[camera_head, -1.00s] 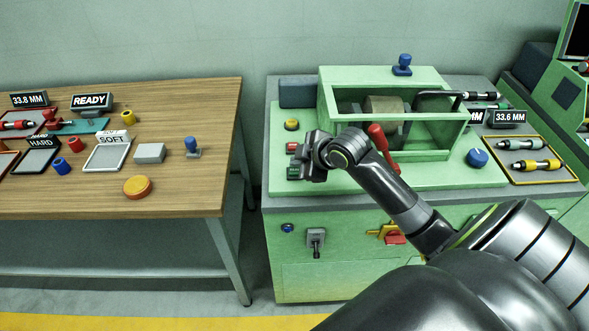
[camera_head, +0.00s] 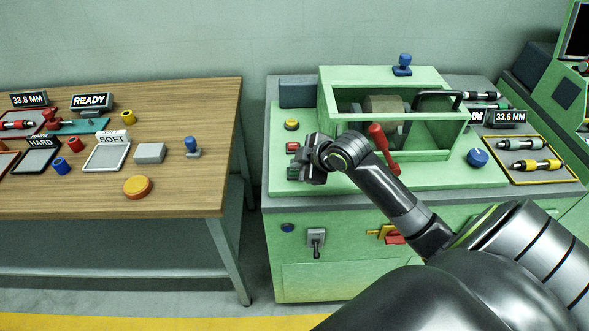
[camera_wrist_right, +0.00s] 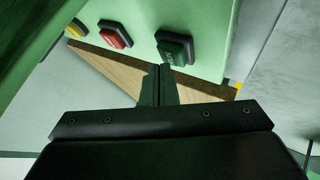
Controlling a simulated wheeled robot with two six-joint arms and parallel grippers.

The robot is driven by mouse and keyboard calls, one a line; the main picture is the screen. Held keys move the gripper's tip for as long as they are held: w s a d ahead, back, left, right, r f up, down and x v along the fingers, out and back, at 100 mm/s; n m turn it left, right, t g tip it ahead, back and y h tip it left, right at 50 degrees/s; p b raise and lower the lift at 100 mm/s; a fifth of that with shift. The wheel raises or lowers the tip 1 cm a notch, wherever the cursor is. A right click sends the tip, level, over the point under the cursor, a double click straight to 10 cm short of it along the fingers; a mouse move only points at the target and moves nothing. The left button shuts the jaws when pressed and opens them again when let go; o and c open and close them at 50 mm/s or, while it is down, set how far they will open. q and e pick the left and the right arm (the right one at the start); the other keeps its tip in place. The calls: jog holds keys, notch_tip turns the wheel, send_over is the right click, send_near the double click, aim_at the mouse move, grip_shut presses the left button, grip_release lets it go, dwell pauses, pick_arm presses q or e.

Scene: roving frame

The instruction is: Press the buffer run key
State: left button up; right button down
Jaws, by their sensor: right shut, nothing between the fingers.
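The green machine (camera_head: 440,178) has a column of keys on its left side. A green key with light lettering shows in the right wrist view (camera_wrist_right: 177,48). A red key (camera_head: 292,146) and a yellow key (camera_head: 291,124) stand behind it; the red one (camera_wrist_right: 115,34) also shows in the wrist view. My right gripper (camera_head: 302,172) is shut and empty over the green key, which it hides in the head view. In the wrist view its fingertips (camera_wrist_right: 159,68) are right beside the green key's near edge; I cannot tell whether they touch. My left gripper is out of view.
A red-handled lever (camera_head: 382,145) stands close to my right wrist, in front of the machine's open green housing (camera_head: 395,78). A blue knob (camera_head: 477,158) and a yellow-rimmed tray (camera_head: 517,181) are at the right. A wooden table (camera_head: 190,110) stands left, across a gap.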

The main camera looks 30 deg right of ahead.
aim_at(298, 172)
jog(key=shift+f, duration=0.4)
dwell(0.6)
jog(key=shift+r, duration=0.1)
jog(key=shift+r+p, duration=0.75)
jog(key=shift+p, duration=0.05)
notch_tip(298, 172, up, 5)
jog(key=p, duration=0.5)
dwell(0.4)
dwell(0.4)
